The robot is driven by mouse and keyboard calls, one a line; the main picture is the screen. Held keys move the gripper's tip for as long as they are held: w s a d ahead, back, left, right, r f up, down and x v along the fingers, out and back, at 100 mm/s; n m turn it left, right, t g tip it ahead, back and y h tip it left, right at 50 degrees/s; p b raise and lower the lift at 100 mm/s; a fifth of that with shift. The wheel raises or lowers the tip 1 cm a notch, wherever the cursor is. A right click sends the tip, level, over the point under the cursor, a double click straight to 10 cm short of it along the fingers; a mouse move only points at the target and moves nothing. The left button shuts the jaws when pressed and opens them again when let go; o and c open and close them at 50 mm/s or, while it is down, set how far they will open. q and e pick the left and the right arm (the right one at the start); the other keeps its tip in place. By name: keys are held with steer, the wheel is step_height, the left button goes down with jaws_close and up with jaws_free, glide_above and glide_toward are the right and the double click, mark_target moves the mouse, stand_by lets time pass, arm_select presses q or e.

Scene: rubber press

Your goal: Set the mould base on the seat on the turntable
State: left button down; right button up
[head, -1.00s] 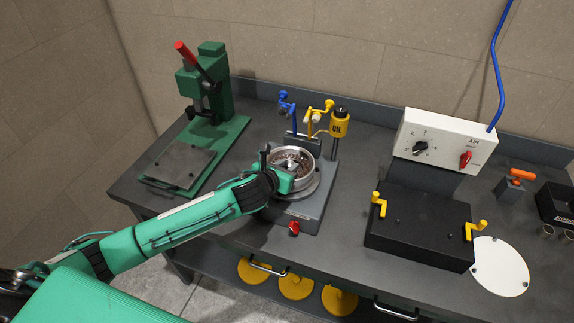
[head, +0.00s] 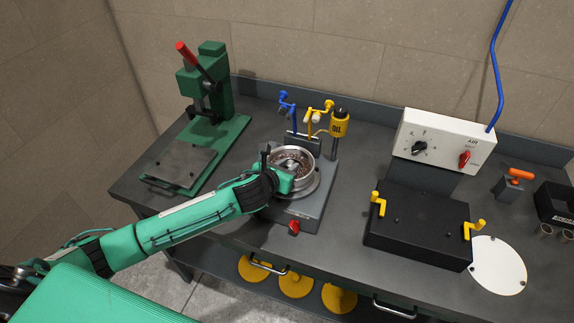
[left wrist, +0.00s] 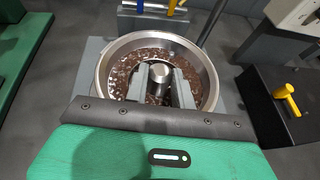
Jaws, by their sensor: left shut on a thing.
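The mould base is a round shallow metal dish (head: 306,172) with brown flecks inside and a short post in its middle. My left gripper (head: 289,166) reaches over its near left rim and is shut on that post. In the left wrist view, the two fingers (left wrist: 161,84) stand on either side of the post (left wrist: 163,74), inside the dish (left wrist: 208,80). The dish is over the turntable (head: 312,189), a flat round disc on a grey block. It looks level. I cannot tell whether it touches the seat, which the dish hides. My right gripper does not show.
Behind the dish stand a blue and a yellow tap (head: 322,113) and a yellow oil can (head: 340,122). A green lever press (head: 205,85) is to the left. A black box with yellow handles (head: 420,225) is to the right. A red knob (head: 293,227) is in front.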

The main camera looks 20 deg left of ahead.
arm_select(q)
steer(key=shift+f, duration=0.15)
stand_by(0.8)
steer(key=c, duration=1.1)
jaws_free()
steer(key=shift+s+f, duration=0.1)
steer(key=shift+f, duration=0.2)
step_height(320, 180, up, 7)
steer(key=p, duration=0.8)
steer(key=shift+r, duration=0.2)
